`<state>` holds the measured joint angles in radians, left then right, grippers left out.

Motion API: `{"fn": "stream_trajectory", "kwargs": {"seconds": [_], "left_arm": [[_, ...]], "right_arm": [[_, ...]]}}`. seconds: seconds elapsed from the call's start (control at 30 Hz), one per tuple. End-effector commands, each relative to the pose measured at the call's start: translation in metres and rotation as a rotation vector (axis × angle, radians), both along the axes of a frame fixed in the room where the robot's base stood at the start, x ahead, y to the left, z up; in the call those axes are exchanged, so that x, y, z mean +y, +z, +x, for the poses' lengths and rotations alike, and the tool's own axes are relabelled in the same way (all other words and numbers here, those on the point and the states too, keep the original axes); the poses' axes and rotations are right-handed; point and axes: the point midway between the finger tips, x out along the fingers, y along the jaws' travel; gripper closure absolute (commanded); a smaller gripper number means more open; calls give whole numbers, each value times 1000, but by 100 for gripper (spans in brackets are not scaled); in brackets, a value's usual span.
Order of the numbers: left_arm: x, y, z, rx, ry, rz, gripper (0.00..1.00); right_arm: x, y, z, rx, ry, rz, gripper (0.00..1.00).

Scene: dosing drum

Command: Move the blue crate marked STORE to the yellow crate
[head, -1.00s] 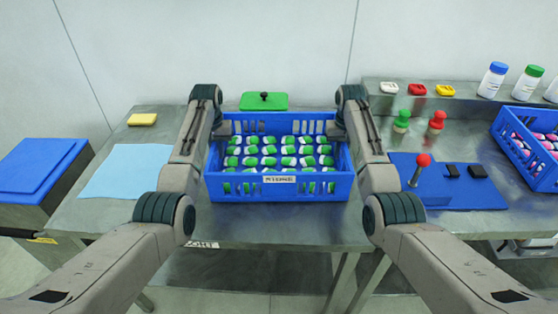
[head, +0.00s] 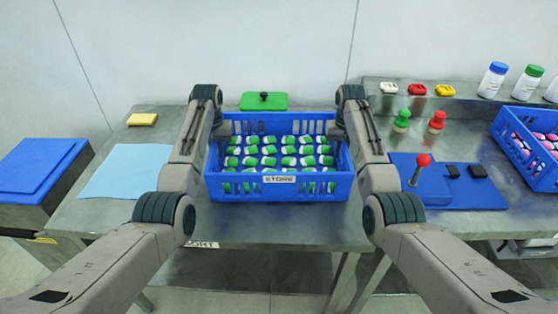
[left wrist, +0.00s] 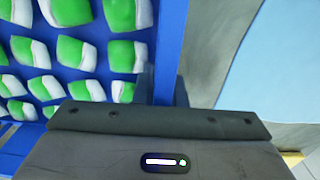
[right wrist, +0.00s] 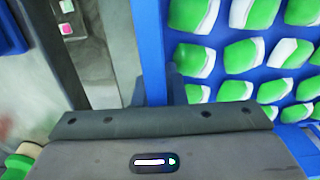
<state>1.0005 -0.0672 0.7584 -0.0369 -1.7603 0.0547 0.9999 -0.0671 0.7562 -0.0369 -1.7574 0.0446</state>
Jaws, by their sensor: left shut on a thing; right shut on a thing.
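The blue crate marked STORE (head: 225,188) is in the middle of the head view, at the table's front part. It holds rows of green and white packs. My left gripper (head: 222,130) is shut on its left wall, and the wall shows between the fingers in the left wrist view (left wrist: 163,85). My right gripper (head: 338,130) is shut on its right wall, seen in the right wrist view (right wrist: 158,85). The crate looks level; I cannot tell whether it touches the table. No yellow crate is visible.
A light blue sheet (head: 125,170) lies left of the crate, with a yellow block (head: 142,119) behind it. A green lid with a black knob (head: 262,101) is behind the crate. A blue panel with a red-topped lever (head: 440,200) and another blue crate (head: 545,178) stand right.

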Motion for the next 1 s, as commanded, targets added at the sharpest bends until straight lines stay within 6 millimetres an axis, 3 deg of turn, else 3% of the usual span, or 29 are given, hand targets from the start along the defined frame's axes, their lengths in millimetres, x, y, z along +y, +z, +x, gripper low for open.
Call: {"fn": "stream_trajectory", "kwargs": {"seconds": [0.57, 1.0], "left_arm": [[0, 8, 2, -6, 0, 0, 100], [0, 39, 1, -6, 0, 0, 100]], "right_arm": [[0, 8, 1, -5, 0, 0, 100], [0, 39, 1, -5, 0, 0, 100]]}}
